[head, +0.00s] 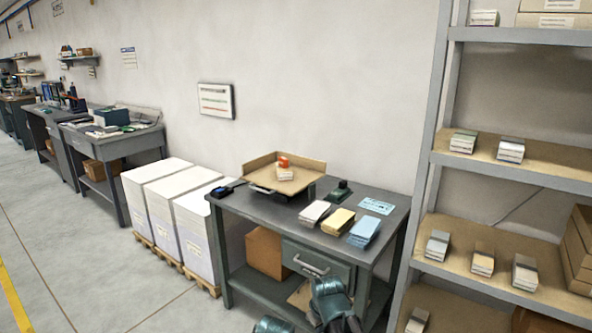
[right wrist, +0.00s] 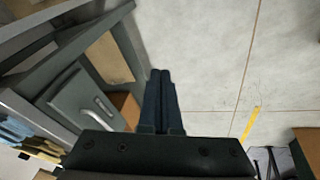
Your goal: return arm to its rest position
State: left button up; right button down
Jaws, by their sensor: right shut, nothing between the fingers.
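My right gripper (head: 345,322) is at the bottom of the head view, in front of the workbench (head: 385,195) and below its drawer. In the right wrist view its two dark fingers (right wrist: 160,80) lie together, shut, with nothing between them. Behind the fingers are the bench's drawer front and the grey floor. My left gripper is not in view.
On the bench are a cardboard tray (head: 290,187) with a red-topped item, and white, yellow and blue stacks (head: 364,231). A shelf rack (head: 425,160) stands right; white paper stacks on a pallet (head: 175,258) stand left. Floor at left is clear.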

jog(key=s+a+f+m+g+h, duration=0.1)
jog(key=s+m+g+h, duration=0.2)
jog(key=s, duration=1.7)
notch_tip(320, 180, up, 13)
jog(key=w+y+p, duration=0.1)
jog(key=p, duration=1.1)
jog(key=shift+a+f+g+y+p, duration=0.2)
jog(key=shift+g+y+p, duration=0.1)
jog(key=shift+g+p, duration=0.1)
